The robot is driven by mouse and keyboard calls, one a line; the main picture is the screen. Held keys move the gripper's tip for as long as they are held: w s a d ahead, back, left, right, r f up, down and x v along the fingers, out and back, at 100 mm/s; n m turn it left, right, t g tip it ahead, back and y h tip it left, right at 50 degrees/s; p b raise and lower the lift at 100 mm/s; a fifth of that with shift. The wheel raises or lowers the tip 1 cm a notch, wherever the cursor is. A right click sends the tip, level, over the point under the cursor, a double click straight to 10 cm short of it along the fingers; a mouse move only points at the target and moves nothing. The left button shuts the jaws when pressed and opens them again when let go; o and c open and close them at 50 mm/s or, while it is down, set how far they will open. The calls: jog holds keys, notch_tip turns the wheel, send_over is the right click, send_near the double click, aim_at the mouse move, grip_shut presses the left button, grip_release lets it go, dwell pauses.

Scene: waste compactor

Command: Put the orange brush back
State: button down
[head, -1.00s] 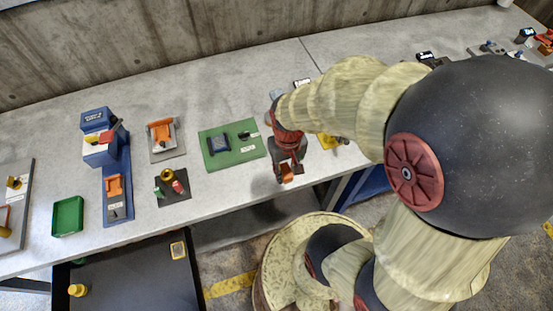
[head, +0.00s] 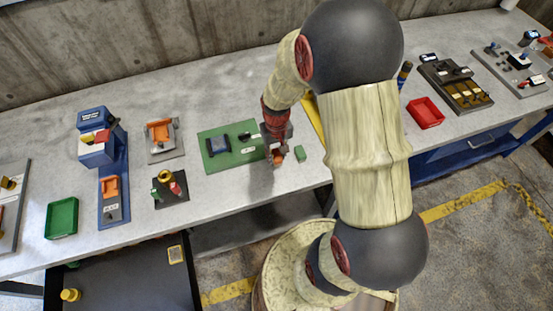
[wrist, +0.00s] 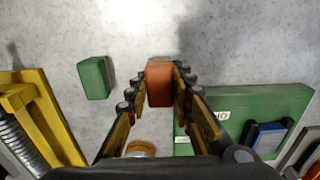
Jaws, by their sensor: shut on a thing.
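My gripper (wrist: 160,88) is shut on an orange block-shaped thing, which I take to be the orange brush (wrist: 159,82). Its bristles cannot be made out. In the head view my gripper (head: 278,150) holds the orange brush (head: 277,158) over the front part of the bench, at the right edge of the green board (head: 232,156). In the wrist view the brush sits between the fingertips, with the green board (wrist: 260,110) to the right. How high it is above the bench is hard to tell.
A small green block (head: 300,153) lies just right of the gripper; it also shows in the wrist view (wrist: 94,78). A yellow frame (wrist: 40,115) with a spring stands beyond it. A grey plate with an orange fixture (head: 160,132), a blue machine (head: 97,150) and a green tray (head: 62,218) stand left.

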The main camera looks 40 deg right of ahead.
aim_at(276, 155)
jog(key=shift+f, duration=0.95)
jog(key=shift+f, duration=0.2)
jog(key=c, duration=1.6)
grip_release()
jog(key=shift+o, duration=0.2)
jog(key=shift+r, duration=0.15)
notch_tip(276, 155, up, 12)
jog(key=shift+r+p, duration=0.15)
jog(key=shift+p, duration=0.95)
jog(key=s+a+r+n+t, duration=0.1)
jog(key=s+a+r+t, duration=0.1)
jog(key=s+a+r, duration=0.2)
jog(key=s+a+r+n+t, duration=0.1)
jog(key=s+a+r, duration=0.3)
jog(key=r, duration=0.7)
jog(key=s+a+r+n+t, duration=0.1)
jog(key=s+a+r+t, duration=0.1)
jog(key=s+a+r, duration=0.2)
notch_tip(276, 155, up, 4)
jog(key=shift+s+f+t, duration=0.2)
jog(key=shift+f+t, duration=0.05)
jog(key=shift+t, duration=0.05)
